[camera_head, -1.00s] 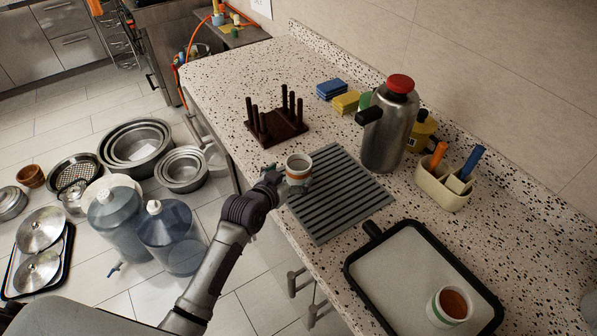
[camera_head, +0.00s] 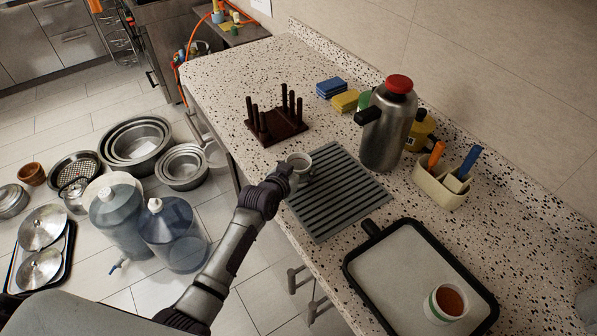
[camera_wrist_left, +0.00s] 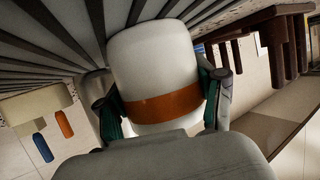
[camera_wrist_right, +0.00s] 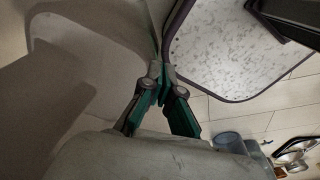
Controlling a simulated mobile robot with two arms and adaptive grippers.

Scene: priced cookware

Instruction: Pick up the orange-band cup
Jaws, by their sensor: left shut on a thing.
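The white orange-band cup (camera_head: 300,161) is at the left edge of the dark ribbed mat (camera_head: 335,195) on the counter. My left gripper (camera_head: 292,178) is shut on it from the near left side. In the left wrist view the cup (camera_wrist_left: 155,70) fills the space between the two fingers (camera_wrist_left: 165,112), and its orange band shows. I cannot tell whether its base touches the mat. In the head view the gripper hides the band. My right gripper (camera_wrist_right: 161,82) is empty with its fingertips together, and it is outside the head view.
A green-band cup (camera_head: 434,303) with brown contents stands on a black-rimmed tray (camera_head: 385,285). A steel flask (camera_head: 385,135), a beige caddy (camera_head: 437,190), sponges (camera_head: 345,101) and a dark peg rack (camera_head: 272,132) stand around the mat. The mat's right part is clear.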

